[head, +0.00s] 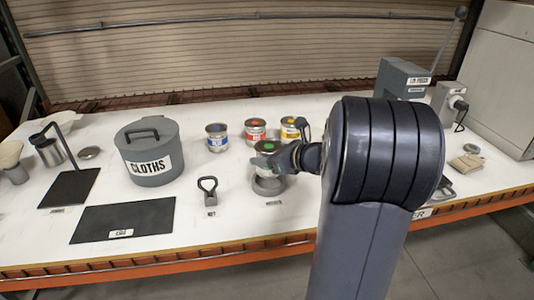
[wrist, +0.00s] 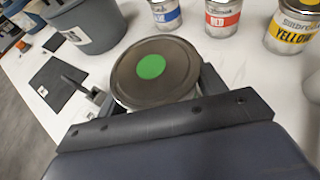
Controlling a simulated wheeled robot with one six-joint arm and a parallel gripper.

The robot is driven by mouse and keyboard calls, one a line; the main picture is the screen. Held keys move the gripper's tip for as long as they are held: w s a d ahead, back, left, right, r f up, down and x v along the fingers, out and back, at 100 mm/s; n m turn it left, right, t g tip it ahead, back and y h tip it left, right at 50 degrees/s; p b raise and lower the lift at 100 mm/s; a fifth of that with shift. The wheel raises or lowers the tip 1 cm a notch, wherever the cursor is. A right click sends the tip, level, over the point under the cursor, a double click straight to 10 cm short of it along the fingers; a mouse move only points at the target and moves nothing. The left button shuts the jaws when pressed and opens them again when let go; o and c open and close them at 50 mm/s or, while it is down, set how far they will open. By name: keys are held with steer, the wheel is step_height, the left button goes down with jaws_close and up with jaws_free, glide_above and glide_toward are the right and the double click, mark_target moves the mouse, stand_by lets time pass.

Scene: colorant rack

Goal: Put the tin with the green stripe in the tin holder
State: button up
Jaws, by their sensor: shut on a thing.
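The tin with a green dot on its dark lid (head: 266,147) is held upright in my gripper (head: 278,158). In the wrist view its lid (wrist: 150,50) fills the middle, with a finger of my gripper (wrist: 157,88) on each side; its stripe is hidden there. The grey round tin holder (head: 268,186) is directly below the tin in the head view. The gripper covers part of the tin, and I cannot tell whether the tin's base is inside the holder or just above it.
Blue (head: 217,137), red (head: 255,131) and yellow (head: 290,130) tins stand behind. A grey CLOTHS bin (head: 150,176) stands left, with a small handled tool (head: 208,190) between it and the holder. A dark mat (head: 125,222) lies front left. The table's front edge is close to the holder.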

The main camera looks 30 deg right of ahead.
mark_target(269, 170)
steer(key=shift+f+b, duration=0.3)
steer(key=shift+f, duration=2.4)
steer(key=shift+f, duration=0.1)
steer(key=o, duration=1.1)
steer(key=v, duration=1.2)
